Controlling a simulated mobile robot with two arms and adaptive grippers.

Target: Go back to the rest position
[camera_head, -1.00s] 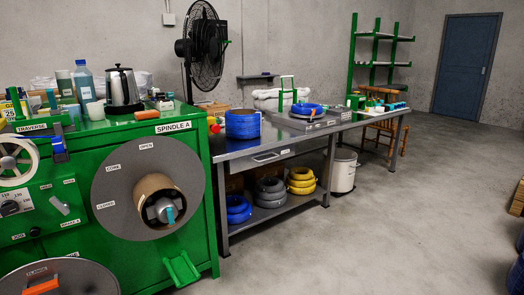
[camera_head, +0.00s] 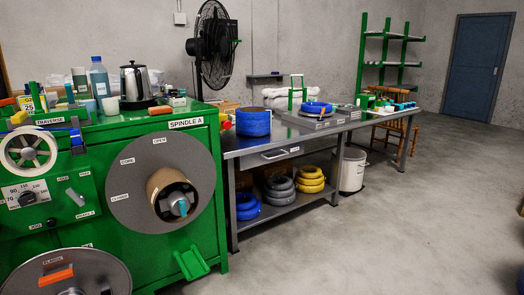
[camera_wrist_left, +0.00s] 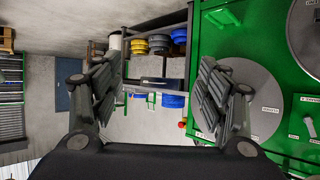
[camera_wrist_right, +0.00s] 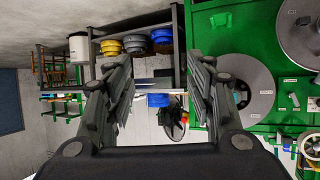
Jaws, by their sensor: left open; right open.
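My left gripper (camera_wrist_left: 158,95) shows in the left wrist view with its two fingers spread apart and nothing between them. My right gripper (camera_wrist_right: 160,95) shows in the right wrist view, also spread open and empty. Both wrist views show the room upside down, with the green machine on their right side. Neither gripper shows in the head view. Blue cable coils (camera_head: 253,122) stand on the steel bench at its left end, apart from both grippers. Another blue coil (camera_head: 316,107) lies on a flat device farther along the bench.
The green spindle machine (camera_head: 185,232) with its grey disc (camera_head: 125,190) stands close at left. The steel bench (camera_head: 243,143) holds yellow (camera_head: 309,181) and grey coils on its lower shelf. A white bucket (camera_head: 352,171) stands under it. The floor (camera_head: 400,235) at right is clear.

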